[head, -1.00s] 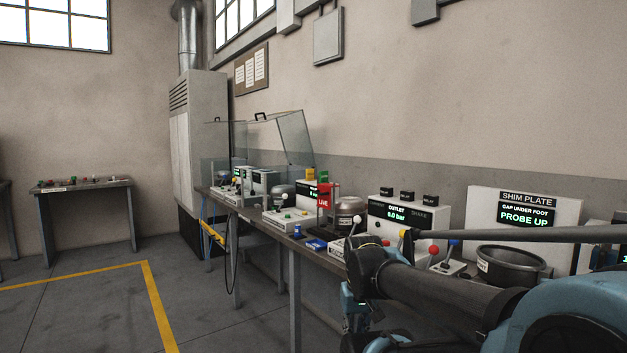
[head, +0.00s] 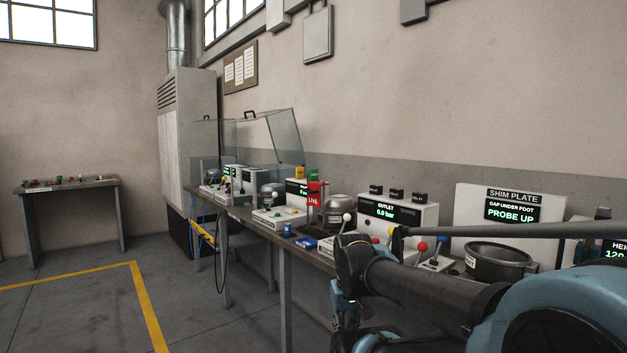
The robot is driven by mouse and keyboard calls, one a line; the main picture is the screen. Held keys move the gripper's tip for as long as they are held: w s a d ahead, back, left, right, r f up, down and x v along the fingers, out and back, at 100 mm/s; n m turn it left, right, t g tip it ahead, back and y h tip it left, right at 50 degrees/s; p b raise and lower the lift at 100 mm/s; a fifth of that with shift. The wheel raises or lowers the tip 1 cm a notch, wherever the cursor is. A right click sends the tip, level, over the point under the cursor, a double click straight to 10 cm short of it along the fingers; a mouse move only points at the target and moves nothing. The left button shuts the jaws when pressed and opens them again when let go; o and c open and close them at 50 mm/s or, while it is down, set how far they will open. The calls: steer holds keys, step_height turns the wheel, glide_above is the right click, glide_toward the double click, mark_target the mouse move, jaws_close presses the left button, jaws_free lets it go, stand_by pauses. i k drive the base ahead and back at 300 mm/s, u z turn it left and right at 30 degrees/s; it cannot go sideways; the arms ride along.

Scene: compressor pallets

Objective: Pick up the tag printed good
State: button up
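I cannot make out a tag printed good in the head view; the small items on the benches are too small to read. My arm reaches in from the lower right, in front of the long workbench (head: 238,213). Its end hangs low beside the bench's front edge, and the fingers of my gripper are not clearly visible.
The bench carries an outlet box (head: 398,212) reading 0.0 bar, a red LIVE sign (head: 314,200), a shim plate panel (head: 511,205), a black bowl (head: 498,262) and a clear guard (head: 272,140). A side table (head: 70,185) stands left. The floor between is clear.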

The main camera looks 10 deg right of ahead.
mark_target(312, 172)
steer(key=k, duration=0.6)
steer(key=u, duration=0.55)
steer(key=i, duration=1)
steer(key=u, duration=0.45)
steer(key=i, duration=1.1)
steer(key=z, duration=0.5)
steer(key=i, duration=0.5)
steer(key=z, duration=0.25)
